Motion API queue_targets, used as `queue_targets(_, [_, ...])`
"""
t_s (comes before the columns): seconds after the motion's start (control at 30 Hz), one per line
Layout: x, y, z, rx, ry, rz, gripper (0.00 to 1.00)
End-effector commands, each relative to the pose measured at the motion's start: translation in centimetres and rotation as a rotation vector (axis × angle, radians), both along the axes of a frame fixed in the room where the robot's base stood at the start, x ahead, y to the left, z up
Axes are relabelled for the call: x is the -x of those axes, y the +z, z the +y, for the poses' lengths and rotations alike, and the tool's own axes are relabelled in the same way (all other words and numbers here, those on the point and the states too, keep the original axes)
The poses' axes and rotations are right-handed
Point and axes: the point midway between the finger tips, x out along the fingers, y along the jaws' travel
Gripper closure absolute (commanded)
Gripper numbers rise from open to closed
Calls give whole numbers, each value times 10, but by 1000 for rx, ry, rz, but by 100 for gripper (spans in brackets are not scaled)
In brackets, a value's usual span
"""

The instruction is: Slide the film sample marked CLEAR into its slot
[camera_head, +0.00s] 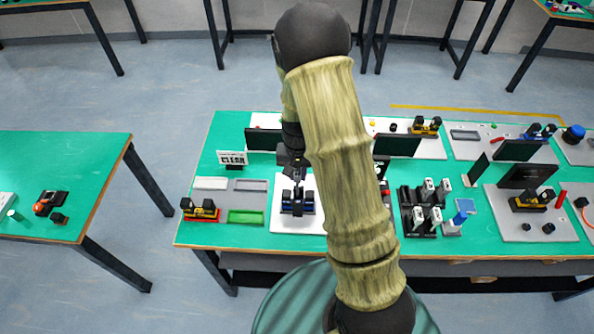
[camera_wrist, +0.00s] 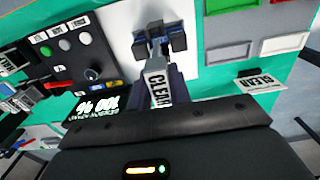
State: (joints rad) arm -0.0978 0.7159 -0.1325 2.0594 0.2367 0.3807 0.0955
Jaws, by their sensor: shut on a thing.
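The film sample marked CLEAR (camera_wrist: 157,88) is a pale tab with black letters in the wrist view. My gripper (camera_wrist: 160,78) is shut on it, and the label faces the wrist camera. A dark blue and black slotted fixture (camera_head: 298,203) stands on a white plate. It also shows in the wrist view (camera_wrist: 158,40), just beyond the sample's far end. In the head view my gripper (camera_head: 292,172) is right above and behind this fixture. The sample's far end and the slot are not clear, so I cannot tell whether they touch.
A CLEAR sign (camera_head: 232,159) stands behind trays, including a green one (camera_head: 245,217). A black rack (camera_head: 420,226) holding several samples stands right of my arm.

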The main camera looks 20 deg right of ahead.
Motion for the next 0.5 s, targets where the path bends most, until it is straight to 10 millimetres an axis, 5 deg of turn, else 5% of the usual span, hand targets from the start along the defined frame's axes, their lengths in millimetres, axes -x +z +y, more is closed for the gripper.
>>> queue_targets(0.5, [0, -23, 4, 0, 9, -1, 100])
